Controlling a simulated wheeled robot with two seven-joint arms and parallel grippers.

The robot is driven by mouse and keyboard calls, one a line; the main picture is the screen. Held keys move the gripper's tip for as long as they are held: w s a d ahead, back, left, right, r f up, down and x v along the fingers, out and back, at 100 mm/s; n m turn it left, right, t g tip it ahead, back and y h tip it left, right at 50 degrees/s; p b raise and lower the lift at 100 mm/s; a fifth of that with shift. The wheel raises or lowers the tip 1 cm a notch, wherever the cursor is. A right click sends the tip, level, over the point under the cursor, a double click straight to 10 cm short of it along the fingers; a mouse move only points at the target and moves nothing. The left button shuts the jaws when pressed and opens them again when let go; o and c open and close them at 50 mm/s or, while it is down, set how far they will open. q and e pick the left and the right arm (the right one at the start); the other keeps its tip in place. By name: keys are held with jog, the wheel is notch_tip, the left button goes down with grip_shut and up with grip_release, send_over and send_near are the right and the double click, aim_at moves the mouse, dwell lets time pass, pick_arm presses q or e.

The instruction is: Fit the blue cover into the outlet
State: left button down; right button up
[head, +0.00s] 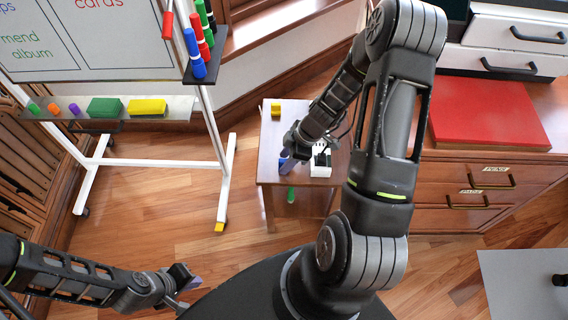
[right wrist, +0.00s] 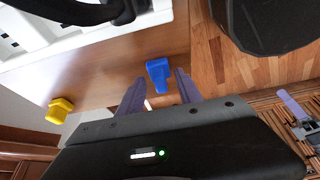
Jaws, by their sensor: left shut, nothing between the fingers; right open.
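The blue cover (right wrist: 158,72) lies on the wooden top of a small table (head: 274,174). In the right wrist view it shows between and just past the fingertips of my right gripper (right wrist: 159,82), which is open. I cannot tell whether the fingers touch it. In the head view my right gripper is low over the table's front left part and partly hides the cover. The white outlet block (head: 320,168) sits just right of it; its edge also fills the upper left of the wrist view (right wrist: 90,42). My left gripper (head: 194,284) is shut and empty, far from the table.
A yellow cover (head: 276,107) stands at the table's back left. A green piece (head: 291,194) shows at the table's front. A whiteboard stand (head: 210,125) is to the left. A drawer cabinet (head: 462,180) with a red folder (head: 485,112) is to the right.

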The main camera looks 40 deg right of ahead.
grip_shut()
dwell(0.5)
